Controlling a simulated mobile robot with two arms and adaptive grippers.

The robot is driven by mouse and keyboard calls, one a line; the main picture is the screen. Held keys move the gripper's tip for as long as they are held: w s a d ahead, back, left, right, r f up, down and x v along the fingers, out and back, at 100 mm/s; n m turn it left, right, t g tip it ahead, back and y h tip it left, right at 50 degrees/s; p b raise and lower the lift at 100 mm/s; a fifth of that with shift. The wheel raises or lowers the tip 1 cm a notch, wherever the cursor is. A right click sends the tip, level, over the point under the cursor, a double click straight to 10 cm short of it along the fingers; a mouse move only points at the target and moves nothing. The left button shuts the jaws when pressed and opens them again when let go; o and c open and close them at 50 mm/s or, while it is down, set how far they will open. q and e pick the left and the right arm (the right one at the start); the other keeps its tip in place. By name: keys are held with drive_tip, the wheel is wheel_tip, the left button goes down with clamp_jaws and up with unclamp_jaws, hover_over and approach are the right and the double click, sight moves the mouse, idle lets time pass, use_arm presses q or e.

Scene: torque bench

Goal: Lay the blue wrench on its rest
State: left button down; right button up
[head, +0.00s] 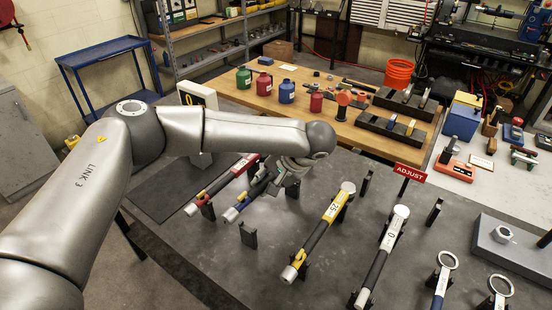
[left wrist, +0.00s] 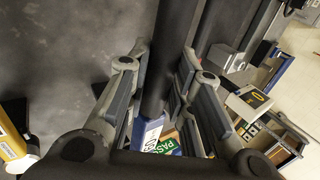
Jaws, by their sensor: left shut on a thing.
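The blue wrench (head: 235,212) has a dark shaft and a blue end. My left gripper (head: 280,182) is shut on its shaft, partly hidden by my own arm. In the left wrist view the dark shaft (left wrist: 172,62) runs between the two fingers (left wrist: 165,85), with a blue and white part below. An empty two-post rest shows a near post (head: 249,238) and a far post (head: 292,188). The wrench appears up and left of these posts, roughly parallel to their line; its height above them is hard to tell. My right gripper is not in view.
The red wrench (head: 222,184) lies close on the left. The yellow wrench (head: 320,232) and a white-headed wrench (head: 384,252) lie on rests to the right. A red ADJUST sign (head: 410,173) stands behind. A wooden bench (head: 350,132) with canisters is at the back.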

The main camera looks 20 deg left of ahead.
use_arm(q)
drive_tip(key=shift+w+r, duration=0.1)
drive_tip(key=shift+w, duration=0.2)
drive_tip(key=shift+s+f+b, duration=0.45)
drive_tip(key=shift+s+b, duration=0.05)
drive_tip(key=shift+b, duration=0.35)
wheel_tip(320, 180, down, 6)
drive_tip(key=b, duration=0.4)
drive_tip(key=shift+w, duration=0.2)
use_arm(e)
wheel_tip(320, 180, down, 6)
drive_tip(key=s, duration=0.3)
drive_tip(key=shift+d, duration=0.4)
use_arm(q)
drive_tip(key=shift+f, duration=0.1)
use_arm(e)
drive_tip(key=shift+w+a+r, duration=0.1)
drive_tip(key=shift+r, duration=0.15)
use_arm(q)
drive_tip(key=shift+f+p, duration=0.15)
drive_tip(key=shift+p, duration=0.15)
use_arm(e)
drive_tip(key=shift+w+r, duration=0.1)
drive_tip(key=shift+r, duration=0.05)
